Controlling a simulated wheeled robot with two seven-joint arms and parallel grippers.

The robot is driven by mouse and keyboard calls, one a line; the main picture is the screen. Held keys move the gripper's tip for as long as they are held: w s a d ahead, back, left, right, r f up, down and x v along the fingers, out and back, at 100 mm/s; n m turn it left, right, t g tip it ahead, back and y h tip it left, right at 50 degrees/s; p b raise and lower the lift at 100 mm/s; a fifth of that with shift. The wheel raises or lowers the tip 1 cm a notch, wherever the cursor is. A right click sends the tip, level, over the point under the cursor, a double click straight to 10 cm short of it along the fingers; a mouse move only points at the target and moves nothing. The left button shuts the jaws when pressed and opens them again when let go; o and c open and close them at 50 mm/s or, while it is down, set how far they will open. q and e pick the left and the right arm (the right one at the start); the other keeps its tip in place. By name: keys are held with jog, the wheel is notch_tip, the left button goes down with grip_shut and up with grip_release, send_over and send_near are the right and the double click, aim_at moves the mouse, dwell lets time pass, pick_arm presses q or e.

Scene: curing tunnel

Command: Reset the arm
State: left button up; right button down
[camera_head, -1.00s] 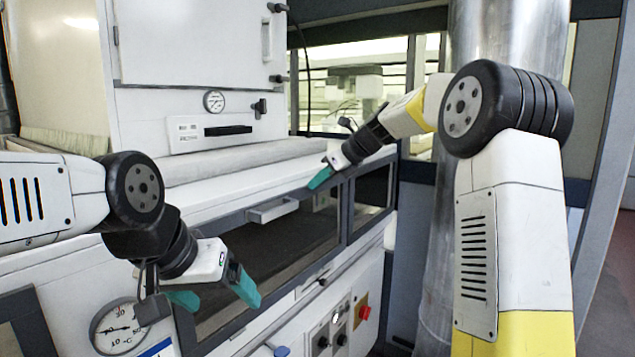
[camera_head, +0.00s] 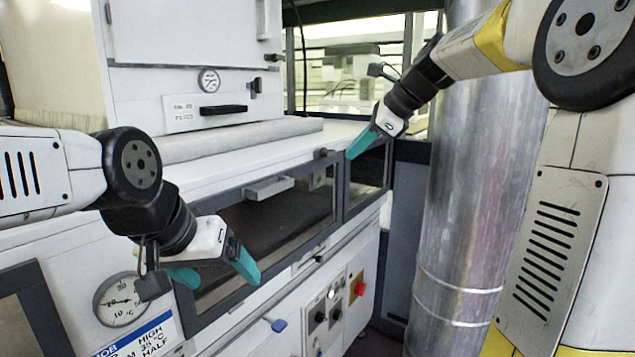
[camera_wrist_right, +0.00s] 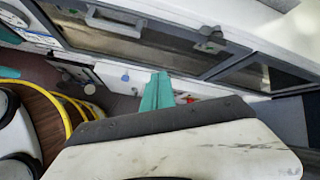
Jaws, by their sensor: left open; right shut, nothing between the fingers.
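My left gripper (camera_head: 213,275) hangs in front of the curing machine, its two teal fingers spread apart with nothing between them. My right gripper (camera_head: 362,142) is at the upper middle of the head view, in front of the machine's right end. Its teal fingers are together and hold nothing. In the right wrist view the closed teal fingers (camera_wrist_right: 157,92) point toward the machine's lower front. My right arm comes in from the upper right, with its large black joint close to the camera.
The white curing machine (camera_head: 230,182) has a long window with a handle (camera_head: 268,188), a dial gauge (camera_head: 120,299) and a red knob (camera_head: 360,289). A shiny metal duct (camera_head: 465,200) stands beside my right arm.

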jog(key=s+d+f+n+h, duration=0.2)
jog(key=s+f+n, duration=0.5)
jog(key=s+n, duration=0.3)
jog(key=s+d+f+n+h, duration=0.2)
jog(key=s+f+n, duration=0.5)
jog(key=s, duration=0.9)
jog(key=n, duration=0.3)
jog(key=shift+f+t, duration=0.2)
jog(key=shift+t, duration=0.1)
